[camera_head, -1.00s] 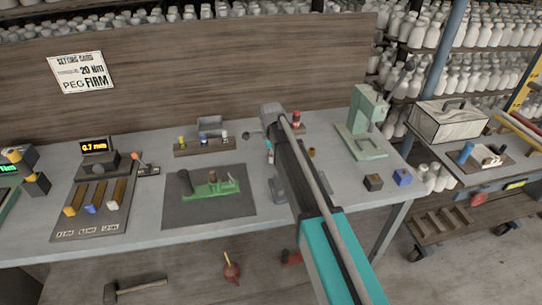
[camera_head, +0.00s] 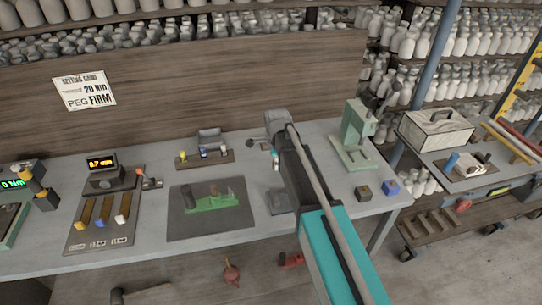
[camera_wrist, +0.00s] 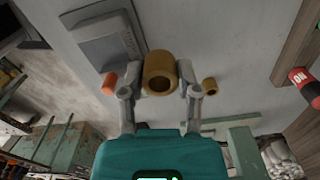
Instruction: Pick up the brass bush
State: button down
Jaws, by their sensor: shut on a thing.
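The brass bush (camera_wrist: 160,72), a thick tan ring with a dark bore, sits between the two fingers of my gripper (camera_wrist: 159,84) in the wrist view. The fingers are closed on its sides. A smaller brass ring (camera_wrist: 210,86) shows just right of the right finger, apart from the held bush. In the head view my arm crosses the right half of the bench, and I cannot make out the bush or the fingertips there.
A green press (camera_head: 357,135) stands at the bench's right, with a dark block (camera_head: 363,192) and a blue block (camera_head: 390,187) before it. A dark mat (camera_head: 210,225) with a green fixture (camera_head: 212,203) lies left of my arm. A small rack (camera_head: 205,158) stands behind.

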jog(key=s+d+r+p, duration=0.2)
jog(key=s+d+r, duration=0.1)
jog(key=s, duration=0.3)
dwell(0.8)
